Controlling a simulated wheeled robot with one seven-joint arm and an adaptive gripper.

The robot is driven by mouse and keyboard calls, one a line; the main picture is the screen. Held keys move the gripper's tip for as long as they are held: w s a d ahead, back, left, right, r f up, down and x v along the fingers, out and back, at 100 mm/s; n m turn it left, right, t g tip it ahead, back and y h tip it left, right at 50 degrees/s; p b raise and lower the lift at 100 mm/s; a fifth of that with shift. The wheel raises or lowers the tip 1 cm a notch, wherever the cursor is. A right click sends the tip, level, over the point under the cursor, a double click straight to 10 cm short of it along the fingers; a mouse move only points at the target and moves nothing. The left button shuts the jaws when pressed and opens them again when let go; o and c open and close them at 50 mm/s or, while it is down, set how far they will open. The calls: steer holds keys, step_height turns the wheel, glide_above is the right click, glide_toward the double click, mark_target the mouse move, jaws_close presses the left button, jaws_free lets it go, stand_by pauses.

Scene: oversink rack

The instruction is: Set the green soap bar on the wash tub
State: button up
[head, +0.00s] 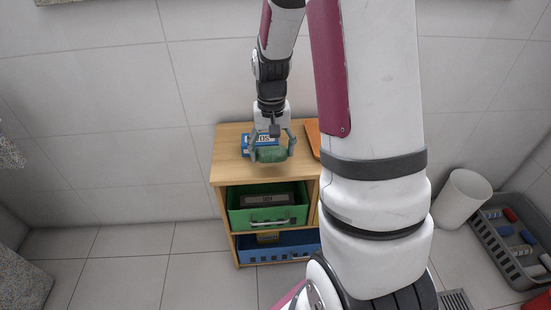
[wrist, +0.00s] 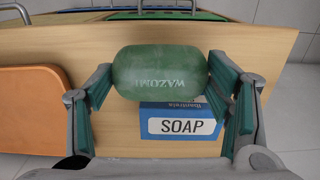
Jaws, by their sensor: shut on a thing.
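The green soap bar (head: 271,155) is a rounded block with pale lettering; it also shows in the wrist view (wrist: 161,72). My gripper (head: 274,151) is shut on it, with one finger at each end of the bar, over the front part of a wooden cabinet's top. In the wrist view my gripper (wrist: 160,78) has its fingertips against the bar's left and right ends. I cannot tell how far the bar is above the wood. I cannot make out which thing, if any in view, is the wash tub.
A blue and white soap box (wrist: 180,122) lies on the cabinet top (head: 228,150) right by the bar. An orange board (wrist: 38,105) lies there too. Green (head: 240,217) and blue (head: 290,247) bins fill the shelves. A grey crate (head: 500,255) and white bin (head: 461,200) stand right.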

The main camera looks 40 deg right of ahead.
mark_target(275, 156)
steer(key=shift+w+d, duration=0.1)
steer(key=shift+d, duration=0.4)
steer(key=shift+w+d+f+b, duration=0.15)
steer(key=shift+f+b, duration=0.35)
steer(key=shift+f, duration=0.4)
steer(key=shift+s+d+f+b, duration=0.1)
steer(key=shift+f+b, duration=0.35)
steer(key=shift+f, duration=0.45)
steer(key=shift+f, duration=0.2)
steer(key=o, duration=1.2)
steer(key=shift+r, duration=0.15)
